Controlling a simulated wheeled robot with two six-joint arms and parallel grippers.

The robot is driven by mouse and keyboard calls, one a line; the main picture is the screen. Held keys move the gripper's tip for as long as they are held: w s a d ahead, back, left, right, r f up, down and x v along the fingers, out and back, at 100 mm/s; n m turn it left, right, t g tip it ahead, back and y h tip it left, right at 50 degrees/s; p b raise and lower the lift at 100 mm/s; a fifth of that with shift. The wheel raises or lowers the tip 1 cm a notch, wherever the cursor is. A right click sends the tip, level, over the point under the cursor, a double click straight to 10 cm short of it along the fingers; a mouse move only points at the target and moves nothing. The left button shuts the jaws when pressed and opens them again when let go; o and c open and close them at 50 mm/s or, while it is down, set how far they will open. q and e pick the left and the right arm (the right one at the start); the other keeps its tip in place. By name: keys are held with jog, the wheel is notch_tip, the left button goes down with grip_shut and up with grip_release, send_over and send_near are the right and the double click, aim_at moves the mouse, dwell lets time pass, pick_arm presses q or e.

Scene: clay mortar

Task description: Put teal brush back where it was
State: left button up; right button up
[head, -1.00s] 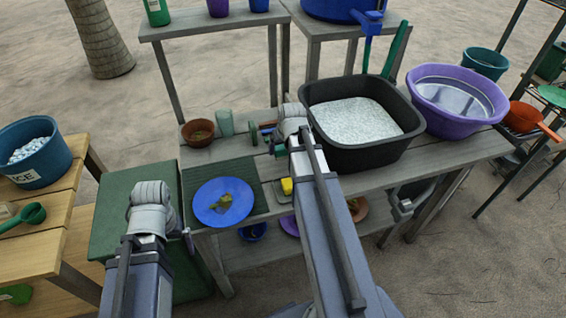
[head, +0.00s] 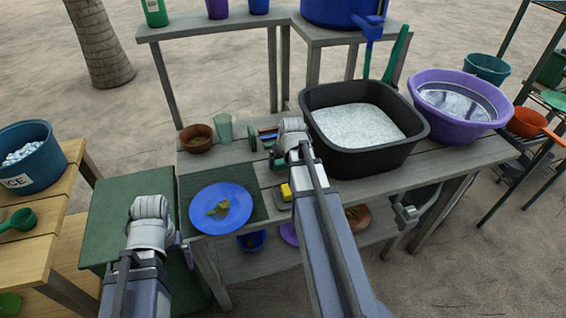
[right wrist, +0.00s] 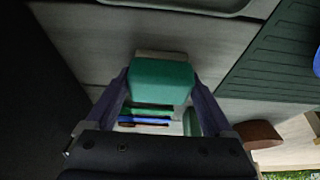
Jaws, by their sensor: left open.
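The teal brush (right wrist: 162,82) is a teal block with a beige strip along its far edge, in the right wrist view. My right gripper (right wrist: 161,78) has one finger against each side of it and looks shut on it. In the head view the right gripper (head: 289,150) is over the grey workbench (head: 440,160), left of the black tub; its fingers and the brush are mostly hidden behind my wrist. A small rack with green ends and blue and red sticks (head: 268,136) is just left of it. My left gripper (head: 150,205) is over the green box, empty as far as visible.
A black tub (head: 350,150) of pale grains and a purple basin (head: 425,85) stand right of the right gripper. A blue plate (head: 240,190), a yellow-topped item (head: 286,191), a brown bowl (head: 195,138) and a pale green cup (head: 224,128) are on the bench. A green box (head: 100,225) is at left.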

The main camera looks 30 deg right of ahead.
jog(key=shift+o, duration=0.8)
jog(key=shift+r, duration=0.1)
jog(key=shift+r, duration=0.2)
jog(key=p+v, duration=1.1)
jog(key=shift+s+r, duration=0.3)
jog(key=shift+a+f, duration=0.1)
jog(key=b+x, duration=1.1)
jog(key=x, duration=0.1)
jog(key=shift+w, duration=0.15)
